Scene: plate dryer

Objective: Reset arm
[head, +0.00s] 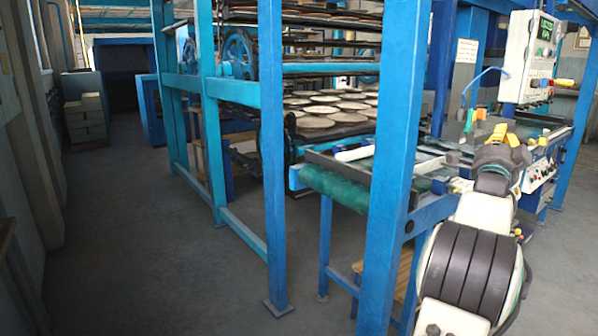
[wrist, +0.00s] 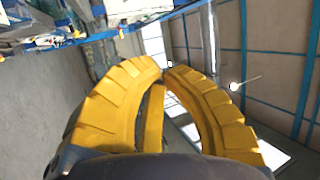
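My arm rises at the right of the head view, with my gripper (head: 508,138) at its far end, in front of the blue machine frame. In the wrist view the two ribbed yellow fingers of my gripper (wrist: 162,70) bow outward and come together at their tips. In the head view the fingers are small and partly hidden behind the wrist.
A blue post (head: 397,150) stands close to my arm's left. Behind it are a rack of round plates (head: 325,110) and a green roller (head: 335,187). A control box (head: 528,60) hangs beyond my gripper. The grey floor (head: 150,240) at left is clear.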

